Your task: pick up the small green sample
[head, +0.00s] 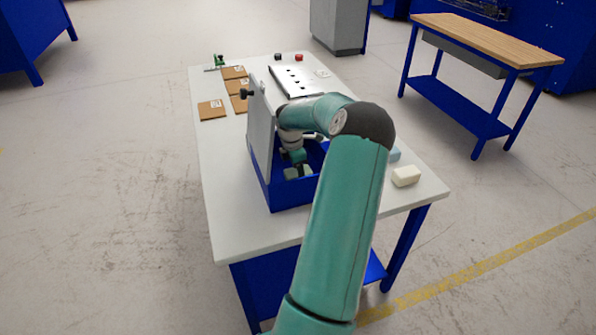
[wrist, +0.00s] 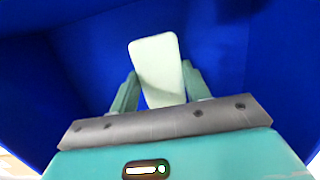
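The small green sample is a pale green block (wrist: 158,65) in the wrist view, inside a deep blue machine chamber. My gripper (wrist: 160,72) has a finger on each side of it. The fingers are close to its sides; whether both press on it is unclear. The block sits slightly tilted between them, its far end reaching past the fingertips. In the head view my gripper (head: 299,170) is low inside the blue-walled chamber of the machine (head: 290,195), and my arm partly hides the opening.
The chamber's blue walls surround my gripper closely. On the white table (head: 230,215), a cream block (head: 405,176) and a partly hidden blue block (head: 394,154) lie at right. Brown cards (head: 212,110) lie behind left.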

